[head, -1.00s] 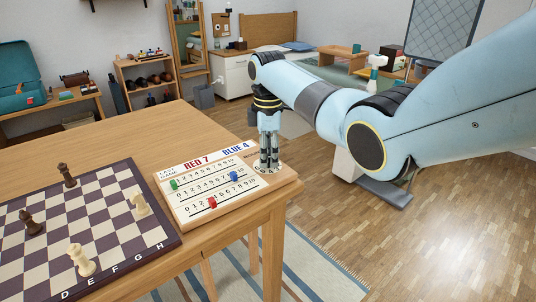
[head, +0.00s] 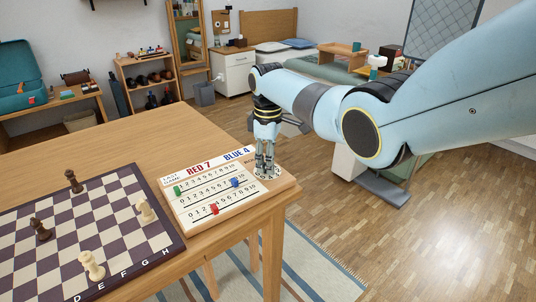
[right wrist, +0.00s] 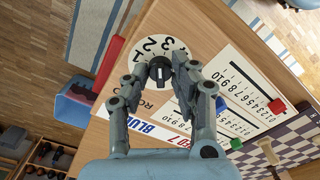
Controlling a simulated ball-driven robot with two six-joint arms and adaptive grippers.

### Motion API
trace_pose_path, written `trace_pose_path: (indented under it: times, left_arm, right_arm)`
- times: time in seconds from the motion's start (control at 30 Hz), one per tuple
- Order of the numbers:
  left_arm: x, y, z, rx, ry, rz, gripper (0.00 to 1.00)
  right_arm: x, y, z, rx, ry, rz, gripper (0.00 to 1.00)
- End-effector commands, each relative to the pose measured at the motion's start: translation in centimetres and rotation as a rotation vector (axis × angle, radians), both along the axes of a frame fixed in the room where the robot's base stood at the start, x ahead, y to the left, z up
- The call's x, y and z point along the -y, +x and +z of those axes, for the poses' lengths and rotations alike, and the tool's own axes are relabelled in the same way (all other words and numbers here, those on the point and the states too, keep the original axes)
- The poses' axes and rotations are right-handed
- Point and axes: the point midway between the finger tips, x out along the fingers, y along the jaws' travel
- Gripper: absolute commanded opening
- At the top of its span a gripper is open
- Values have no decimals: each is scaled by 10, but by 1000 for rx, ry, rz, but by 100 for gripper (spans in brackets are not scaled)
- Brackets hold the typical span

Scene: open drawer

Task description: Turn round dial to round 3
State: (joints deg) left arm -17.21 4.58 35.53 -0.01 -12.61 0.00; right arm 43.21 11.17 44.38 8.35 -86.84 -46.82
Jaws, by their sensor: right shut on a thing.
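The round dial is a white numbered disc (right wrist: 177,46) with a black knob (right wrist: 160,70) at its centre in the right wrist view. The numerals 1, 2 and 3 show on the disc; the fingers cover part of it. A short white mark shows on the knob. In the head view the disc (head: 266,173) lies at the right end of the scoreboard (head: 205,222). My right gripper (right wrist: 160,73) points down at the dial, its two fingertips closed on opposite sides of the knob. It also shows in the head view (head: 265,172). My left gripper is out of view.
The scoreboard carries green (head: 177,191), blue (head: 235,182) and red (head: 214,209) sliders near the dial. A chessboard (head: 150,256) with several pieces lies to its left. The table's right edge is close beside the dial. The table behind the boards is clear.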

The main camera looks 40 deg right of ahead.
Motion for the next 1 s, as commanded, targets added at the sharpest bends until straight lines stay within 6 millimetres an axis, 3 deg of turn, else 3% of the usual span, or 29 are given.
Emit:
trace_pose_path:
  times: [0.47, 1.0]
  left_arm:
    - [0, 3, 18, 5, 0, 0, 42]
    - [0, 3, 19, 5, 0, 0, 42]
  right_arm:
    - [0, 1, 1, 2, -1, -271, 0]
    - [1, 1, 1, 4, -2, -314, 0]
